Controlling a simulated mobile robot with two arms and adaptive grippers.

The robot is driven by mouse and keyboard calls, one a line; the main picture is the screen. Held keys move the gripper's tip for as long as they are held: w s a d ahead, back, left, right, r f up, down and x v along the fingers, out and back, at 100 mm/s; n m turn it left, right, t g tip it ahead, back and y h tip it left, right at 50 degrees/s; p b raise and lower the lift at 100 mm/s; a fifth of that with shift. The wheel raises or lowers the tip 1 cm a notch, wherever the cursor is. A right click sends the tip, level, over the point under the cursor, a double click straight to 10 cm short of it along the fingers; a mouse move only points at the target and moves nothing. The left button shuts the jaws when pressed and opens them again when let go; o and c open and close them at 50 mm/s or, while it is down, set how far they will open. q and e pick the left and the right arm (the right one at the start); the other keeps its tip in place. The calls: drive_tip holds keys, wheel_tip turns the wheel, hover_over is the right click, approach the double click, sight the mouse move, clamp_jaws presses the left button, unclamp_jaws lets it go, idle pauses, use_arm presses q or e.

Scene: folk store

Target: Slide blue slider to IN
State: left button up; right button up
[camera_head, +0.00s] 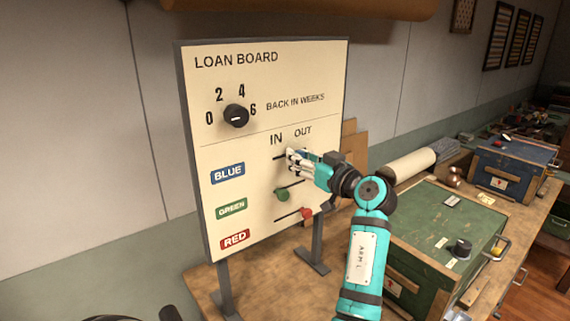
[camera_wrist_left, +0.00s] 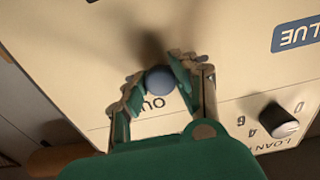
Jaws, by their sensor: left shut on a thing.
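The loan board (camera_head: 265,75) stands upright with IN and OUT columns. The blue slider's round knob (camera_wrist_left: 160,80) sits between my left gripper's fingertips in the left wrist view, by the OUT lettering (camera_wrist_left: 155,102). My left gripper (camera_head: 296,160) is at the blue row, shut on that knob. The fingers mostly hide the knob in the head view, and its slot shows only at the left end, under IN. The BLUE label (camera_head: 228,173) is left of the row. My right gripper is not in view.
The green slider knob (camera_head: 282,195) and red slider knob (camera_head: 306,213) are close below my left gripper. A black dial (camera_head: 236,116) is higher on the board. A green chest (camera_head: 430,230), a pale roll (camera_head: 410,163) and a blue box (camera_head: 505,165) stand to the right.

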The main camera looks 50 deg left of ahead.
sight(277, 158)
use_arm(q)
drive_tip(key=shift+s+a, duration=0.2)
drive_tip(key=shift+s, duration=2.05)
drive_tip(key=o, duration=0.9)
drive_tip(key=shift+w, duration=0.1)
drive_tip(key=shift+o, duration=0.7)
